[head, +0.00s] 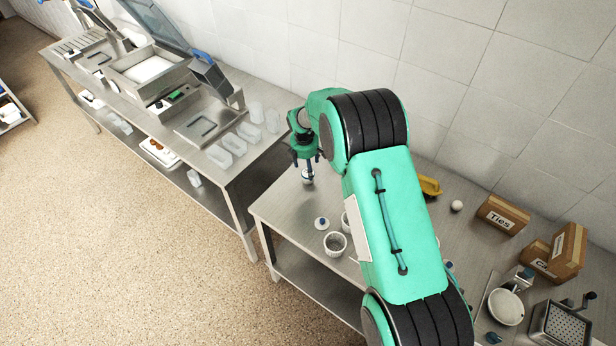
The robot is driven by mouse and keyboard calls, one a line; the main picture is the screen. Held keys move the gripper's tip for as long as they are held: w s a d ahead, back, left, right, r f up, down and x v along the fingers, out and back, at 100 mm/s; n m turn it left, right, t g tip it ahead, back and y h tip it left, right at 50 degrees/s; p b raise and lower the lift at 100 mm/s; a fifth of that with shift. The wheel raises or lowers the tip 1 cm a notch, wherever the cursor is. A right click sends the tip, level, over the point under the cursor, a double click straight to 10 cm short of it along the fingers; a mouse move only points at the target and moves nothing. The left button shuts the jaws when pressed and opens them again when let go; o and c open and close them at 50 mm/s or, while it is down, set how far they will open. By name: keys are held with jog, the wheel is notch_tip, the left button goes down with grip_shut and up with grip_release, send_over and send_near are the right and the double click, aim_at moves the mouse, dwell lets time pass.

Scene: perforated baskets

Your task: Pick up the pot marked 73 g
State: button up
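My gripper (307,166) points down over the left end of the near steel table. A small white pot (308,178) with a dark band is directly below or between its fingers. I cannot tell whether the fingers touch it. Another small white pot (321,223) with a blue mark stands farther toward the front edge. The markings are too small to read, so I cannot tell which pot says 73 g.
A perforated white basket (335,243) stands near the front edge; another is partly hidden behind my arm. A yellow object (429,186), a white ball (457,206) and cardboard boxes (502,213) are to the right. A steel bench (225,172) with clear containers is at left.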

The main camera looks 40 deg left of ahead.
jog(key=shift+w+f, duration=0.1)
jog(key=shift+f, duration=0.45)
jog(key=shift+f, duration=0.15)
jog(key=shift+w+a+f+p, duration=0.1)
jog(key=shift+w+f+p, duration=0.1)
jog(key=shift+f, duration=1.05)
jog(key=shift+w+f+p, duration=0.1)
jog(key=shift+f+p, duration=0.1)
jog(key=shift+f, duration=1)
jog(key=c, duration=1.2)
jog(key=shift+r, duration=0.2)
jog(key=shift+c, duration=0.2)
